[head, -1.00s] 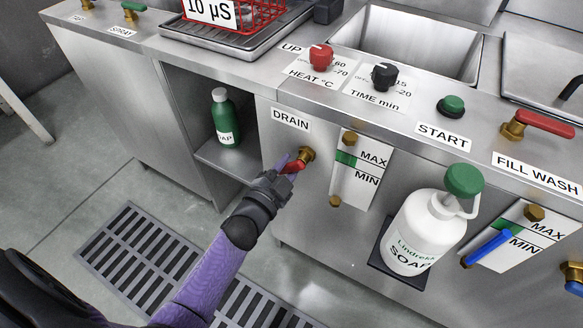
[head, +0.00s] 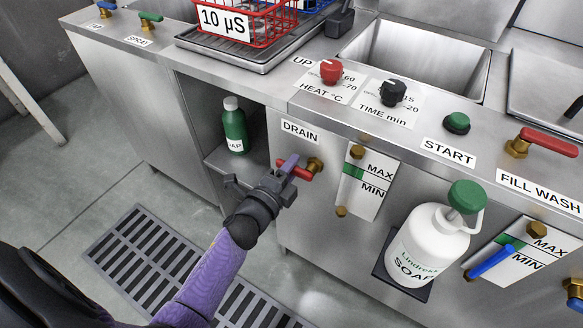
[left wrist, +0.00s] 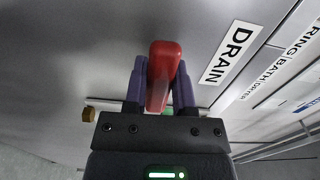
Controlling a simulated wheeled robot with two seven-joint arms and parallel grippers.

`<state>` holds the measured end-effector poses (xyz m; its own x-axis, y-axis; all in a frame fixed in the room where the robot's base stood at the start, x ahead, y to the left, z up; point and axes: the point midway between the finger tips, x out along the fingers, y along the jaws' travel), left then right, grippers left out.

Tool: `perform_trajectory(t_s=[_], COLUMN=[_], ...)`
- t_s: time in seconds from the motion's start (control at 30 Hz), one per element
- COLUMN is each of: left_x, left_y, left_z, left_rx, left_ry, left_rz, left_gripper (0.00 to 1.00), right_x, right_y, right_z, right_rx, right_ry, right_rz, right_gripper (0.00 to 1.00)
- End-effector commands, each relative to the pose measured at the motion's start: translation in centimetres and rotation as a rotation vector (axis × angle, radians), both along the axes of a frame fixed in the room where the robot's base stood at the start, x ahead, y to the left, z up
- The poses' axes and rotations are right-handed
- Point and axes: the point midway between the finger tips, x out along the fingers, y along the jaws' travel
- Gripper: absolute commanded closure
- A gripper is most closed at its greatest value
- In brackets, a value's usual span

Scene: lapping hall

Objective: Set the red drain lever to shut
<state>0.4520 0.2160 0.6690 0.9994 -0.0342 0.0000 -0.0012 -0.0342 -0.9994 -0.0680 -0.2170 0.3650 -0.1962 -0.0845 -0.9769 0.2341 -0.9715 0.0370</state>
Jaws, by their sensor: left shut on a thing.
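The red drain lever (head: 297,169) sits on a brass valve (head: 315,165) on the cabinet front, under the DRAIN label (head: 299,132). In the head view the lever points left from the valve, roughly level. My left gripper (head: 287,167) is shut on it, one purple finger showing over the lever. In the left wrist view the red lever (left wrist: 162,75) stands between the two purple fingers of the gripper (left wrist: 160,85). The wrist hides part of the lever's free end in the head view. My right gripper is not in view.
Right of the valve is a MAX/MIN level gauge (head: 366,183). A white soap bottle (head: 428,245) stands on a bracket farther right. A green bottle (head: 235,128) stands in the open bay at left. A floor grate (head: 150,258) lies below.

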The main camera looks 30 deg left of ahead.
Motion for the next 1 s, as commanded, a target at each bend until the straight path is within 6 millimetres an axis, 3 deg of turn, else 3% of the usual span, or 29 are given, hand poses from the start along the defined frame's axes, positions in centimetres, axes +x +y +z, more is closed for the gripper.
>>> perform_trajectory(t_s=[0.67,0.7,0.8,0.83,1.0], left_x=[-0.05,-0.05,-0.03,-0.03,-0.02], left_y=[-0.01,-0.01,-0.01,-0.01,0.00], left_z=[0.06,0.06,0.09,0.10,0.14], left_rx=[0.053,0.053,0.052,0.051,0.050], left_ry=[0.001,0.001,0.000,0.000,-0.001], left_rz=[0.000,0.000,0.000,0.000,0.000], left_gripper=[1.00,0.59,0.38,0.32,0.32], right_x=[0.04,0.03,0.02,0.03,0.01], right_y=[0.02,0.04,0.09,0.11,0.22], right_z=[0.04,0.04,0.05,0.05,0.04], right_rx=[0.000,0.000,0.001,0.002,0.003], right_ry=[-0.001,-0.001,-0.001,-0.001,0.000], right_rz=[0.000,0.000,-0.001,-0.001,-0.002], right_gripper=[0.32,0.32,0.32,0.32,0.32])
